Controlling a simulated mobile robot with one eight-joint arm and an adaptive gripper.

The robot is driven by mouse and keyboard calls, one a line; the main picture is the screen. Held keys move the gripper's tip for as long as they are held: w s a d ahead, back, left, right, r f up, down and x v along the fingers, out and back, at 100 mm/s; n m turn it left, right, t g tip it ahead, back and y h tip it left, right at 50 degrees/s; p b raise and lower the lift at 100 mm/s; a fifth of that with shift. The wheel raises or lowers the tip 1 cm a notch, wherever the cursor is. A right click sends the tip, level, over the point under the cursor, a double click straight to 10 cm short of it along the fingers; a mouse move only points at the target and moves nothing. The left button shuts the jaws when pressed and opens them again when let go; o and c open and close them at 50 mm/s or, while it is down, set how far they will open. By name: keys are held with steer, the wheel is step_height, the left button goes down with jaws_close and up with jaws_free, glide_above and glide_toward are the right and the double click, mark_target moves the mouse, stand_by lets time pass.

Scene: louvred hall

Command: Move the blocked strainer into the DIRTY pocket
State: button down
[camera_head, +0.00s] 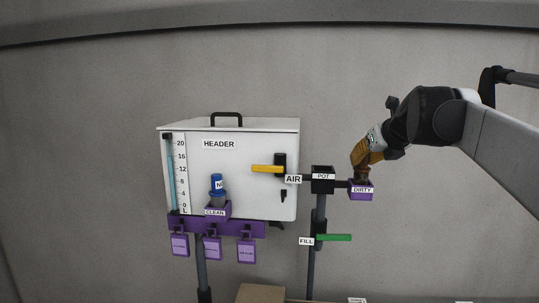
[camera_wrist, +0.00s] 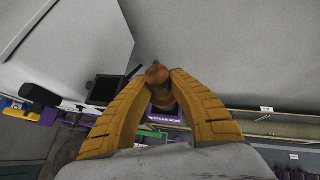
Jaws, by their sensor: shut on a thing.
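My gripper (camera_head: 364,160) has its yellow fingers shut on the brown strainer, just above the purple DIRTY pocket (camera_head: 361,192). In the wrist view the strainer (camera_wrist: 157,78) is a copper-brown rounded piece between the fingertips of my gripper (camera_wrist: 158,80). In the head view a brown part of the strainer (camera_head: 362,174) shows at the pocket's mouth. I cannot tell how far it sits inside the pocket. A purple part of the pocket (camera_wrist: 165,118) shows below the strainer in the wrist view.
The black POT box (camera_head: 322,182) stands close left of the pocket. A white HEADER tank (camera_head: 230,160) has a yellow AIR handle (camera_head: 266,169) and a CLEAN pocket (camera_head: 216,212) holding a blue piece (camera_head: 217,186). A green FILL handle (camera_head: 334,237) is below. Purple tags (camera_head: 212,249) hang lower left.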

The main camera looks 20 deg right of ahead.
steer(key=c, duration=1.2)
jaws_free()
steer(key=s+r+p, duration=0.1)
steer(key=r, duration=0.1)
steer(key=s+r+p, duration=0.1)
steer(key=r+p, duration=0.1)
steer(key=s+a+r+p, duration=0.1)
steer(key=r, duration=0.1)
steer(key=shift+s+r+p, duration=0.1)
steer(key=shift+p, duration=0.2)
steer(key=v, duration=1.2)
